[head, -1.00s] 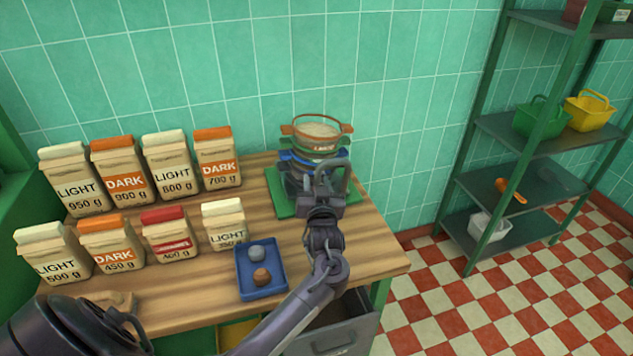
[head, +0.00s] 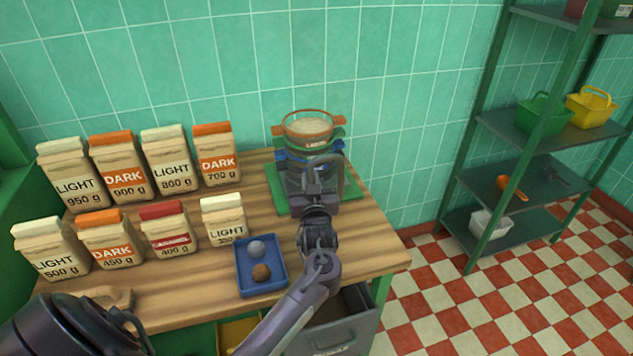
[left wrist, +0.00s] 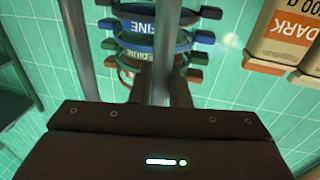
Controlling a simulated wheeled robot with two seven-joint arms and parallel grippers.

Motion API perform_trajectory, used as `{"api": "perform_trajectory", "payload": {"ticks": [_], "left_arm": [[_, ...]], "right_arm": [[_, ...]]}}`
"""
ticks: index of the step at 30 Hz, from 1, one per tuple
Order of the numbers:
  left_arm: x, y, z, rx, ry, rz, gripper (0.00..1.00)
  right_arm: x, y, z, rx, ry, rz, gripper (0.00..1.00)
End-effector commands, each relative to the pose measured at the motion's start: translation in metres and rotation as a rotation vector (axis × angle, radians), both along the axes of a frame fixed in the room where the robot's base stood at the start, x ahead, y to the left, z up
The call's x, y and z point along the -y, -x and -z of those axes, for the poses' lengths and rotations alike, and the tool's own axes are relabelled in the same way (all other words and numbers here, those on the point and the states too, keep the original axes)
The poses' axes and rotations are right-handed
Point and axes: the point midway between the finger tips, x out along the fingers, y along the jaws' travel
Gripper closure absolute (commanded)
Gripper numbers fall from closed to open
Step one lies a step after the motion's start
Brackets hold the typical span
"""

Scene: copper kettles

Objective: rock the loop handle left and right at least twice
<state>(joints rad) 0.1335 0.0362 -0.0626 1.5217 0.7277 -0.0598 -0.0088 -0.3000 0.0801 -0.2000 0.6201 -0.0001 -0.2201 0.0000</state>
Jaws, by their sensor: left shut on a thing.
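A stack of round sieves (head: 309,128) with orange, green and blue rims stands on the green mat (head: 350,194) at the back right of the table. The top sieve holds pale grain or powder. The grey loop handle (head: 338,168) rises at the front of the stack. My left gripper (head: 316,180) is shut on the loop handle and partly hides it and the stack's base. In the left wrist view, the handle's metal bar (left wrist: 161,50) stands before the upside-down sieves (left wrist: 150,34). My right gripper is not in view.
A blue tray (head: 275,290) with a grey and a brown ball lies front left of the stack. Several LIGHT and DARK bags (head: 125,168) fill the left of the table. An open drawer (head: 340,335) juts out below. A shelf rack (head: 500,127) stands at right.

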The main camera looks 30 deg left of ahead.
Motion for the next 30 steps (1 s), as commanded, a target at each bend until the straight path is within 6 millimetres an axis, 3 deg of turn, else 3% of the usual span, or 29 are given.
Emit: {"api": "perform_trajectory", "payload": {"ticks": [1,3,12,13,17,26,30], "left_arm": [[-0.003,0.005,0.009,0.039,0.035,-0.003,1.00],[-0.006,0.008,0.009,0.075,0.066,-0.001,1.00],[-0.007,0.009,0.006,0.093,0.078,-0.001,1.00],[-0.007,0.009,0.006,0.093,0.078,-0.001,0.83],[-0.007,0.008,0.006,0.093,0.077,-0.001,0.66],[-0.006,0.010,0.006,0.092,0.078,0.000,0.65],[0.004,0.021,0.009,0.090,0.079,0.002,0.65]], "right_arm": [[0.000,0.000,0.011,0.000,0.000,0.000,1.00],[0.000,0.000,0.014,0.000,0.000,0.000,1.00],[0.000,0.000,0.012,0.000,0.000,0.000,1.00],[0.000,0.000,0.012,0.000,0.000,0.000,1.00],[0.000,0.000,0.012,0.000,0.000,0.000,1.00],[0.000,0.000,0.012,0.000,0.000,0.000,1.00],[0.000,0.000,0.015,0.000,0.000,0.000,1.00]]}}
